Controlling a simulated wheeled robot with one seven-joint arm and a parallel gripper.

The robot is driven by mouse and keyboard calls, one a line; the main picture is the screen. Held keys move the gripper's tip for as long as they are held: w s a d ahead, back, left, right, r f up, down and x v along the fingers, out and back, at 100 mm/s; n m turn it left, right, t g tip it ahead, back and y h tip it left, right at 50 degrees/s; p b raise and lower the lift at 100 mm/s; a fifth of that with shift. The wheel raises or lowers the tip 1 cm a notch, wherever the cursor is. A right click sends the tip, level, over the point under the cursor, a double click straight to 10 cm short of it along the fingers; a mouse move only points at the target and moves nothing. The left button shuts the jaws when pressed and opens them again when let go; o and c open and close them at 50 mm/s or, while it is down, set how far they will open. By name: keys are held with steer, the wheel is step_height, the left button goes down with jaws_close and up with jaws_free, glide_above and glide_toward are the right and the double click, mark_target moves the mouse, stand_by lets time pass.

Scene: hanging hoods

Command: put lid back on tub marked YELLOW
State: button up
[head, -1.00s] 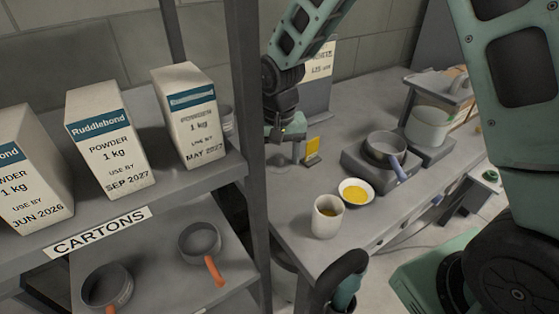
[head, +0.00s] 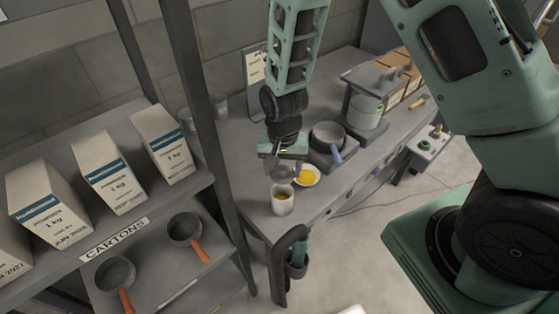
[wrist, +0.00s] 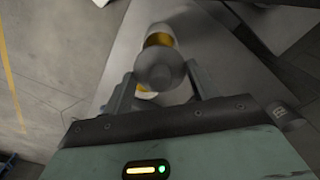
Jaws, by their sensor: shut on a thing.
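My gripper (head: 283,158) points down over the near end of the bench, shut on a round grey lid (head: 283,173). In the wrist view the lid (wrist: 160,70) sits between the two fingers. An open pale tub (head: 283,204) with yellow-brown contents stands upright just in front of and below the lid. The lid is apart from the tub, above and behind its mouth. In the wrist view the tub (wrist: 158,32) shows partly behind the lid, with a yellow patch. I cannot read any marking on it.
A white bowl of yellow stuff (head: 308,176) stands right beside the tub. A grey pan (head: 328,136) with a blue handle is behind it. A shelf post (head: 205,130) rises left of the bench, with cartons (head: 113,182) on the shelf. The bench's front edge is close to the tub.

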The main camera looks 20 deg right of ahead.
steer(key=shift+f+b, duration=1.95)
steer(key=shift+f, duration=0.4)
steer(key=shift+f+b, duration=0.55)
steer(key=shift+f, duration=0.3)
steer(key=shift+f, duration=0.15)
stand_by(0.3)
steer(key=o, duration=1.4)
steer(key=shift+p, duration=0.3)
steer(key=shift+r+p, duration=2.8)
steer(key=shift+r, duration=0.75)
steer(key=shift+c, duration=0.4)
